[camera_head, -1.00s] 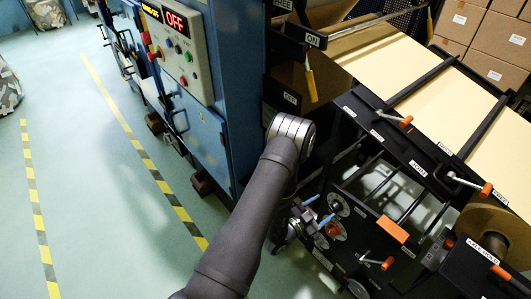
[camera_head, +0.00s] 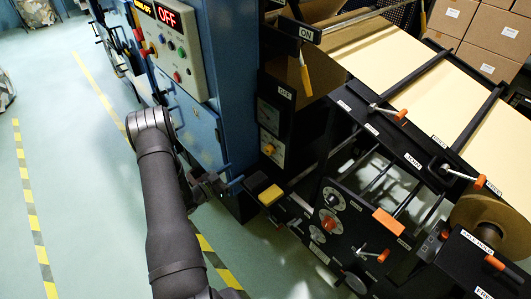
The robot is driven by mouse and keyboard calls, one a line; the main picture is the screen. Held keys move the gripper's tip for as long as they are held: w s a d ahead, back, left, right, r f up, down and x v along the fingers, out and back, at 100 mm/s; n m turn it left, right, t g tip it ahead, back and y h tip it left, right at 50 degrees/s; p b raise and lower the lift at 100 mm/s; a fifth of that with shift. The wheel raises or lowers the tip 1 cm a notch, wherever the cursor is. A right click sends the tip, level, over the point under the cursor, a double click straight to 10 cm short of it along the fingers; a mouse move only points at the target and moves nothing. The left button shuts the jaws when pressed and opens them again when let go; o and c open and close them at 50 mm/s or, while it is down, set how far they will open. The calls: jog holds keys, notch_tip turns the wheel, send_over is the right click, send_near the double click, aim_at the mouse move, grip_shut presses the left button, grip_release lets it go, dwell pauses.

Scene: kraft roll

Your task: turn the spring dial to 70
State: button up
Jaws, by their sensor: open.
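On the black front panel (camera_head: 350,235) of the machine there is an upper round dial (camera_head: 333,198) with a pale scale and dark knob. A dial with an orange-red knob (camera_head: 328,222) sits below it.
A yellow-topped block (camera_head: 270,195) juts out between my gripper and the panel. Orange-handled levers (camera_head: 376,255) and an orange block (camera_head: 388,221) stick out of the machine. The kraft roll (camera_head: 490,218) is at right. Open floor (camera_head: 80,200) lies left.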

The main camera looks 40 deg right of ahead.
aim_at(267, 151)
jog(key=d, duration=1.7)
jog(key=shift+d, duration=0.15)
jog(key=c, duration=1)
